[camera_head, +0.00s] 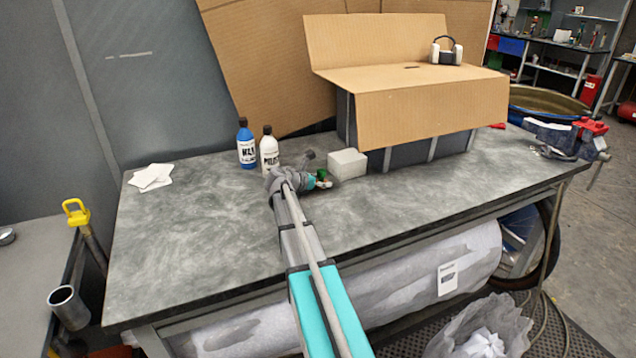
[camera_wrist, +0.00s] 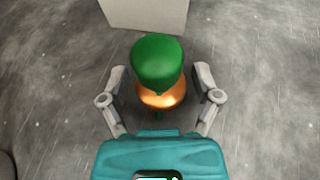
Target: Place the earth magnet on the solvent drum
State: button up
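The likely earth magnet, a green knob on a copper-coloured base (camera_wrist: 157,62), stands on the workbench between my gripper's fingers in the wrist view. Its green part (camera_head: 322,174) also shows small in the head view. My gripper (camera_wrist: 160,78) is open, with one finger on each side of the magnet and visible gaps between. In the head view my gripper (camera_head: 315,170) is low over the bench, partly hidden by my arm. A wide drum with a brownish top (camera_head: 545,101), probably the solvent drum, stands behind the bench's right end, partly hidden by a cardboard box and a vise.
A pale block (camera_head: 347,163) stands just beyond the magnet. A blue bottle (camera_head: 247,147) and a white bottle (camera_head: 269,152) stand left of it. The left bench top is mostly clear.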

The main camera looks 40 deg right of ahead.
jog(key=shift+r, duration=0.2)
dwell(0.4)
jog(key=p+v, duration=0.4)
jog(key=v, duration=0.6)
jog(key=shift+a+r, duration=0.1)
jog(key=shift+r, duration=0.05)
jog(key=shift+p+v, duration=0.4)
jog(key=shift+v, duration=0.45)
